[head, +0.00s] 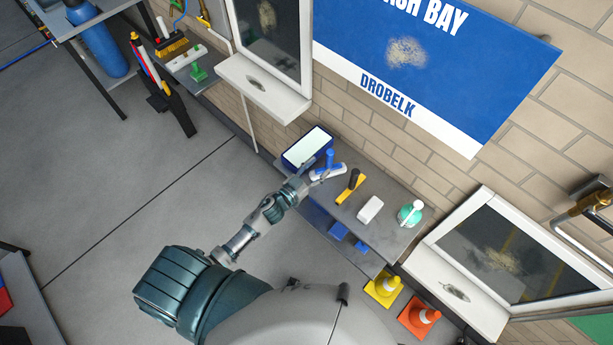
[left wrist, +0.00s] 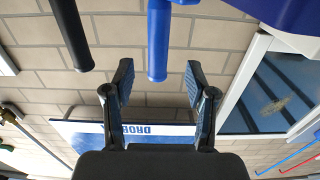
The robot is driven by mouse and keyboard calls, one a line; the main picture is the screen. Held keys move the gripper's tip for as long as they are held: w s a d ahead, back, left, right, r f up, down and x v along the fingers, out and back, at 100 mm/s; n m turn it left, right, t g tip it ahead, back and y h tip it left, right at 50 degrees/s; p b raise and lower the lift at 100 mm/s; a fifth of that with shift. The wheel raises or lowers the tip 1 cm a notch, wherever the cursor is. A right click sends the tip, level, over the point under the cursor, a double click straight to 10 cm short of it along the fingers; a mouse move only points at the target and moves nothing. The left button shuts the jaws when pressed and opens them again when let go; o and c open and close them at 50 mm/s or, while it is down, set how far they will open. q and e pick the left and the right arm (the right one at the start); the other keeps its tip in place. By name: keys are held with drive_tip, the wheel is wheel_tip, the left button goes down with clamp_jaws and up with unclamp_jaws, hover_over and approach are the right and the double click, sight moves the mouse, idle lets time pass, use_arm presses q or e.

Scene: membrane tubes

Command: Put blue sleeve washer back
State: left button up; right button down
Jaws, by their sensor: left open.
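The blue sleeve washer (head: 328,172) rests on the grey bench, with a white sleeve at its base and a blue handle standing up. My left gripper (head: 315,171) is open beside it, close to the handle. In the left wrist view the bright blue handle (left wrist: 158,45) hangs from the top of the picture, just beyond and between the spread fingertips of my left gripper (left wrist: 158,80). I cannot tell whether a finger touches it. The sleeve is out of that view. My right gripper is not in view.
A blue tub (head: 307,147) with pale contents stands left of the washer. A yellow tool with a dark handle (head: 351,188) is close on its right, then a white block (head: 370,209) and a green spray bottle (head: 409,214). Blue items (head: 339,230) lie on a lower shelf. The brick wall is behind.

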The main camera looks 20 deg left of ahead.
use_arm(q)
drive_tip(key=v, duration=0.6)
drive_tip(key=shift+a, duration=0.45)
drive_tip(key=shift+d, duration=0.2)
